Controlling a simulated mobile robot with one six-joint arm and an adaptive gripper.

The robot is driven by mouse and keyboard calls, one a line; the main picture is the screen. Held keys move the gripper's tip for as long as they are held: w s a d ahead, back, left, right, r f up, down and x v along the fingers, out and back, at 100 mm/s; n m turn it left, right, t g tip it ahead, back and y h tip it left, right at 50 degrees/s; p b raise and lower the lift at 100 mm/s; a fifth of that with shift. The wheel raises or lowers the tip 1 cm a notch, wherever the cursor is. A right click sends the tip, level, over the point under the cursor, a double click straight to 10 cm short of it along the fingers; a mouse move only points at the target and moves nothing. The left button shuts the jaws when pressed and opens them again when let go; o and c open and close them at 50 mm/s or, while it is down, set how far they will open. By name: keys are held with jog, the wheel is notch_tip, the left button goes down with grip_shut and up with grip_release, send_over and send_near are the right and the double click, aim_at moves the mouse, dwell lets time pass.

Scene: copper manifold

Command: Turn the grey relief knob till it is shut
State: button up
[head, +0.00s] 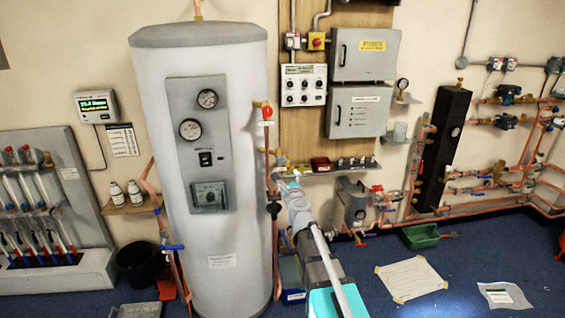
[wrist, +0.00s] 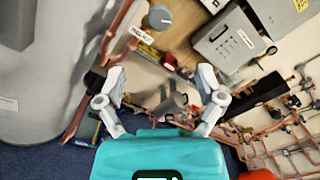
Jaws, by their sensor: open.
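A round grey knob (wrist: 160,17) shows at the top middle of the wrist view, beside a white tag (wrist: 142,34) with dark lettering too small to read surely. It looks like the relief knob; its turn position cannot be told. In the head view a small greyish knob (head: 281,160) shows by the copper pipe right of the tank, just above my gripper (head: 289,183). In the wrist view my gripper (wrist: 160,82) is open, its two fingers wide apart with nothing held. The knob lies beyond the fingertips, apart from them.
A tall grey tank (head: 215,255) stands left of my arm. Right of the knob, a shelf (head: 345,169) carries a red tray (head: 321,164) and small fittings. Grey control boxes (head: 357,112) hang above it. A grey vessel (head: 354,205) and copper pipes are below right.

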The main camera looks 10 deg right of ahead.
aim_at(282, 162)
jog(key=w, duration=1.3)
jog(key=shift+w, duration=0.4)
